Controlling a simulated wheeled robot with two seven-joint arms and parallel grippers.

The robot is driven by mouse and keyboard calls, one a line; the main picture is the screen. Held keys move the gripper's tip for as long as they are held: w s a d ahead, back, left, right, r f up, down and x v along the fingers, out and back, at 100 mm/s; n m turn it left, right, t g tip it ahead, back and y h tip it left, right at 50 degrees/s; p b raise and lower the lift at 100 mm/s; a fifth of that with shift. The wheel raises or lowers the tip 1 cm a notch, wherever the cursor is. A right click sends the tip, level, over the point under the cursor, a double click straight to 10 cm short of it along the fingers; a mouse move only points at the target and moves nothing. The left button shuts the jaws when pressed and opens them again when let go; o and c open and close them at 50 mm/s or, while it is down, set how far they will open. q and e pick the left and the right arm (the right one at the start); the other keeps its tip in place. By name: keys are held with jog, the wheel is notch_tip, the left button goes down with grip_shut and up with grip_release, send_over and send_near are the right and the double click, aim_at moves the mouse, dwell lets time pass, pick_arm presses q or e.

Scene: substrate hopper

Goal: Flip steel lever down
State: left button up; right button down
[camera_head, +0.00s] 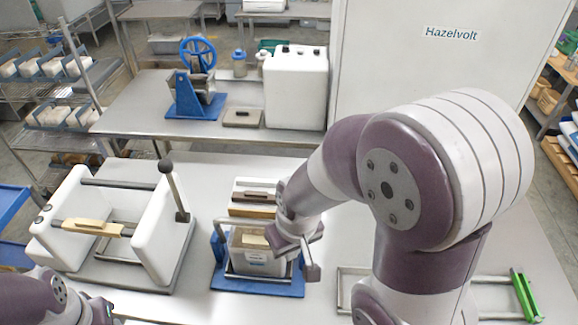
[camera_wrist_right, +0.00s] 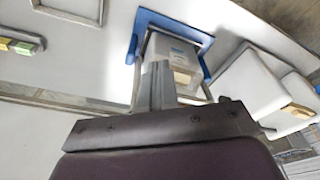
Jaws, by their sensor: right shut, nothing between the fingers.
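A blue-framed stand (camera_head: 262,287) with a clear bin (camera_head: 247,262) is on the white table in front of me. A steel bar (camera_head: 222,252) runs along the bin's side and front. To its left, a white-sided hopper (camera_head: 155,225) has an upright dark steel lever (camera_head: 176,190) with a black ball knob. My right gripper (camera_head: 312,268) is at the right side of the blue stand, its fingers shut and empty. In the right wrist view its fingers (camera_wrist_right: 160,85) overlap the bin; contact with the steel bar cannot be told. My left arm's edge shows at lower left, its fingers out of frame.
A steel rail frame with a green block (camera_head: 523,295) lies at the right of the table. Behind, a steel bench (camera_head: 140,120) carries a blue-wheeled device (camera_head: 197,85) and a white container (camera_head: 296,87). A large Hazelvolt cabinet (camera_head: 430,70) stands behind my right arm.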

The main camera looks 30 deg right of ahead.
jog(key=w+d+r+p, duration=0.1)
jog(key=w+r+p, duration=0.2)
jog(key=r+p, duration=0.9)
pick_arm(q)
notch_tip(320, 180, up, 14)
jog(key=b, duration=0.2)
jog(key=shift+f, duration=0.15)
pick_arm(e)
jog(key=w+d+f+m+g, duration=0.1)
jog(key=w+d+f+m, duration=0.1)
jog(key=w, duration=0.5)
jog(key=w+d+f+m+g+y, duration=0.1)
jog(key=w+d+f+m+g, duration=0.1)
jog(key=w+d, duration=0.4)
jog(key=shift+w+f+m+g, duration=0.3)
jog(key=shift+w+f+m, duration=0.4)
jog(key=shift+m, duration=0.5)
pick_arm(q)
jog(key=shift+s, duration=0.1)
pick_arm(e)
jog(key=shift+s+a, duration=0.1)
